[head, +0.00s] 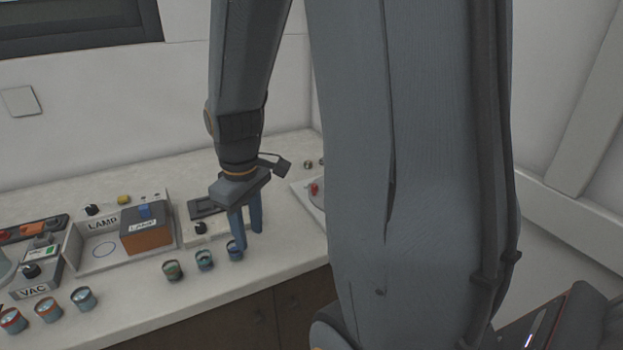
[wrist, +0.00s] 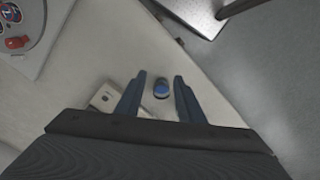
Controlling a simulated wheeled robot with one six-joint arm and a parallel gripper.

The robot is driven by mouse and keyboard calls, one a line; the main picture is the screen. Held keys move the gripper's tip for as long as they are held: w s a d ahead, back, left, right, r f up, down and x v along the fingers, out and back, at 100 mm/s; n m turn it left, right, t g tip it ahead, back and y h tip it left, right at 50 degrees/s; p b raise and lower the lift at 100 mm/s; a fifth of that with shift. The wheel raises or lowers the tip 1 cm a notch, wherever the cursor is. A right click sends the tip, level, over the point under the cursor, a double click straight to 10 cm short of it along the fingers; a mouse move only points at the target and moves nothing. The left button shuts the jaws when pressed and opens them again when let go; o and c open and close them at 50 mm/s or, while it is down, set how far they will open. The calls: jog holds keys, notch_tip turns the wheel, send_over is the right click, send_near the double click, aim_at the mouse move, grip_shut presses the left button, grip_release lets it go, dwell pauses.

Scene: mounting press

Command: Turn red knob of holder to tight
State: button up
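The red knob (head: 315,188) sits on a light round-topped holder (head: 301,190) at the back right of the counter, partly hidden by my arm. In the wrist view the red knob (wrist: 17,42) lies at the upper left on the pale holder (wrist: 38,45), well away from my fingers. My gripper (head: 248,228) points down over the counter, left of the knob. In the wrist view my gripper (wrist: 160,77) has its two blue fingers apart with nothing gripped. A small blue-topped cup (wrist: 161,88) shows between them; I cannot tell its depth below the fingertips.
Several small cups, such as one (head: 173,270), line the counter's front edge. A LAMP tray with an orange-brown box (head: 147,228) and a VAC unit (head: 38,280) stand left. A small switch box (head: 200,230) is beside my gripper. Bare counter (head: 285,243) lies right of my fingers.

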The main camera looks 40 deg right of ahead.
jog(key=w+d+r+n, duration=0.2)
jog(key=w+d+n, duration=0.6)
jog(key=d, duration=0.4)
jog(key=n, duration=0.8)
send_near(314, 185)
jog(key=shift+w+a+f+g, duration=0.15)
jog(key=shift+a+f+g, duration=0.1)
jog(key=shift+g, duration=0.05)
jog(key=shift+d+f, duration=0.1)
jog(key=shift+d, duration=0.15)
jog(key=shift+f, duration=0.3)
jog(key=shift+f+p, duration=0.9)
jog(key=shift+f, duration=2.6)
grip_shut()
